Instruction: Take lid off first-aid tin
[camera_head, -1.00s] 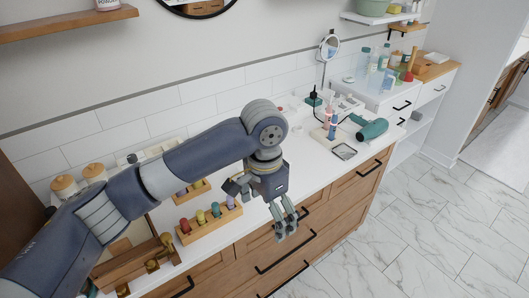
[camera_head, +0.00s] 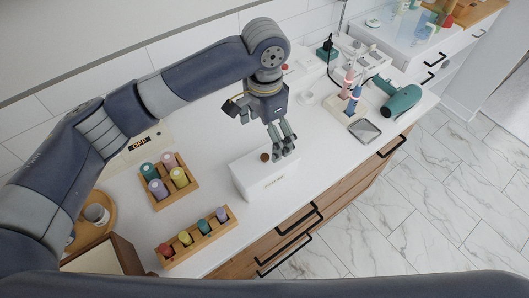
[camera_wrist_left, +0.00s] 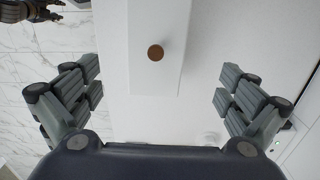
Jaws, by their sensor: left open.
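The first-aid tin (camera_head: 272,181) is a white box with small, unreadable lettering on its front, standing near the counter's front edge. Its white lid (camera_wrist_left: 143,75) carries a round brown knob (camera_head: 265,157); the lid appears to sit on the tin. The knob also shows in the left wrist view (camera_wrist_left: 155,52), at upper centre. My left gripper (camera_head: 284,151) is open and empty, just right of the knob in the head view. In the left wrist view its fingers (camera_wrist_left: 160,75) are spread wide on either side of the lid, apart from it. Part of my right gripper (camera_wrist_left: 38,11) shows at the top left corner there.
Wooden racks (camera_head: 197,237) of coloured bottles stand left of the tin. A teal hair dryer (camera_head: 400,98), a dark tray (camera_head: 364,131) and electric toothbrushes (camera_head: 354,97) stand to the right. The counter (camera_head: 316,118) between is clear.

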